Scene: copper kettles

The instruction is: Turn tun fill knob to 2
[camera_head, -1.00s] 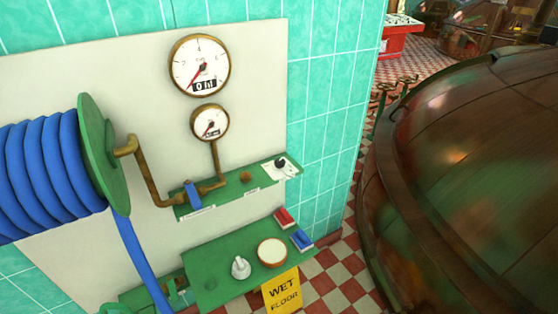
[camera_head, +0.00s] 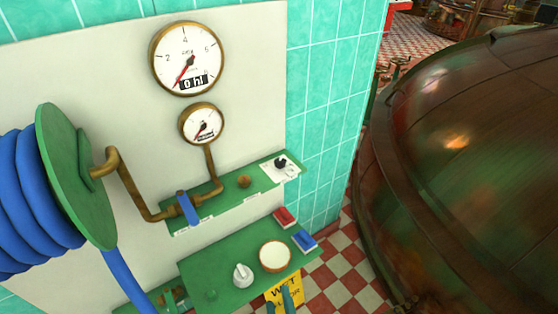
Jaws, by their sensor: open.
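A small black knob (camera_head: 281,163) sits on a white marked card at the right end of the upper green shelf; its markings are too small to read. A pale grey knob (camera_head: 242,275) stands on the lower green shelf. I cannot tell from labels which is the tun fill knob. The large round gauge (camera_head: 188,58) on the wall has a counter reading 0 hl, its needle pointing low left. My gripper (camera_head: 280,301) shows only as two teal fingertips at the bottom edge, open, in front of the yellow sign, below both knobs and apart from them.
A smaller gauge (camera_head: 202,124), a brass pipe with a blue lever (camera_head: 188,207) and a blue hose reel (camera_head: 72,175) crowd the left. A white round dish (camera_head: 275,256) and red and blue blocks sit on the lower shelf (camera_head: 215,270). A big copper kettle (camera_head: 470,150) fills the right.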

